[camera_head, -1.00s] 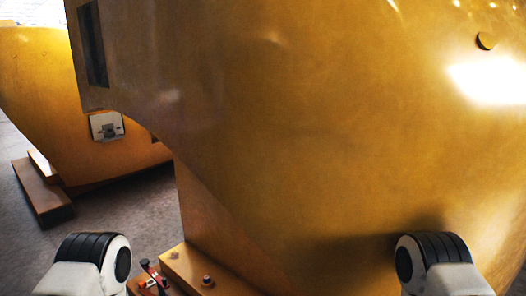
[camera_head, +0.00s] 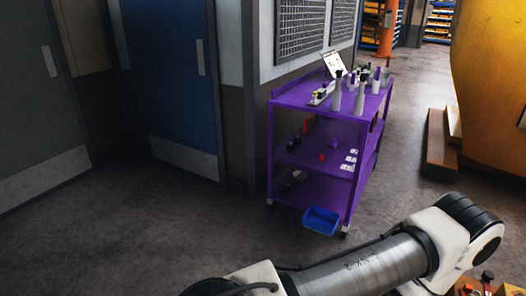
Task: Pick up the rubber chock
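I cannot make out a rubber chock in the current head view. Part of my own arm crosses the lower right, and neither gripper shows. A yellow-orange casting (camera_head: 492,90) stands at the right edge, with brown blocks (camera_head: 438,150) on the floor at its left side. At the bottom right corner, small orange and dark items (camera_head: 487,277) are partly cut off by the frame and too small to identify.
A purple trolley (camera_head: 318,114) holds bottles and small items on its shelves. A blue bin (camera_head: 321,220) sits low at its front. A blue door (camera_head: 172,85) and a grey door (camera_head: 35,90) are at left. Open floor (camera_head: 130,235) lies before them.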

